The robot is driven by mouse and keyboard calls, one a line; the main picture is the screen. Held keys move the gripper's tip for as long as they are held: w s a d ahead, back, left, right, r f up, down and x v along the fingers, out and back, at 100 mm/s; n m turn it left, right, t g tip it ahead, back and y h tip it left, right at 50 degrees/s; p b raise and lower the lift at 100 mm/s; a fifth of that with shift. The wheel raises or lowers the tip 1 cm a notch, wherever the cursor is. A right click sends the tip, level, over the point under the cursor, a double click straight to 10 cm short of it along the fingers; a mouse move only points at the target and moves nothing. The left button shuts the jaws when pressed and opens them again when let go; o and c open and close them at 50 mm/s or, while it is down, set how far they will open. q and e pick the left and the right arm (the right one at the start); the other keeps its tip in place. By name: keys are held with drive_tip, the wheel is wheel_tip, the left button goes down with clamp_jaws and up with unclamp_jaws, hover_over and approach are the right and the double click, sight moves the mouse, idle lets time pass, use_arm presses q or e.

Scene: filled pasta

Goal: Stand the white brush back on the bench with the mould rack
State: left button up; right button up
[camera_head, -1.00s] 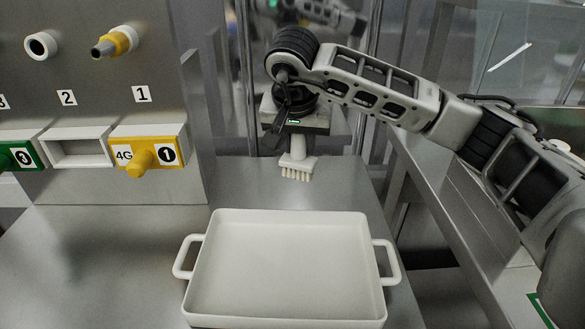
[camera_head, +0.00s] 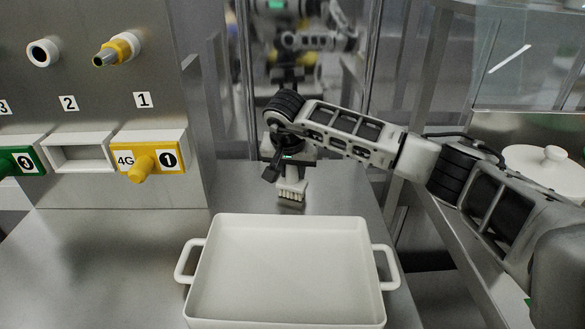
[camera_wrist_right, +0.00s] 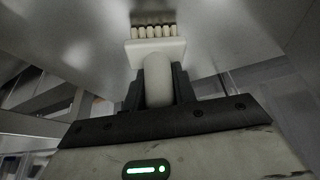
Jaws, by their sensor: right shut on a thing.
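The white brush (camera_head: 292,189) is upright with its bristles down, low over the far part of the steel bench (camera_head: 120,265). My right gripper (camera_head: 288,165) is shut on its handle; in the right wrist view the handle (camera_wrist_right: 157,80) sits between the two dark fingers (camera_wrist_right: 157,92). The bristles (camera_wrist_right: 154,31) are close to the bench surface; I cannot tell whether they touch. The mould rack (camera_head: 90,185) stands at the left of the bench, with a yellow mould piece (camera_head: 144,168) marked 4G. My left gripper is not in view.
A white two-handled dish (camera_head: 285,222) fills the front middle of the bench, just nearer than the brush. A white lidded pot (camera_head: 545,160) stands at right behind my right arm. A glass pane rises behind the bench. Bare bench lies between rack and dish.

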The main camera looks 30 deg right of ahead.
drive_tip(key=shift+f, duration=0.2)
drive_tip(key=o, duration=1)
drive_tip(key=shift+o, duration=0.2)
drive_tip(key=shift+r, duration=0.45)
drive_tip(key=v, duration=1.1)
drive_tip(key=shift+s+r, duration=0.2)
drive_tip(key=shift+r, duration=0.05)
drive_tip(key=shift+a, duration=0.15)
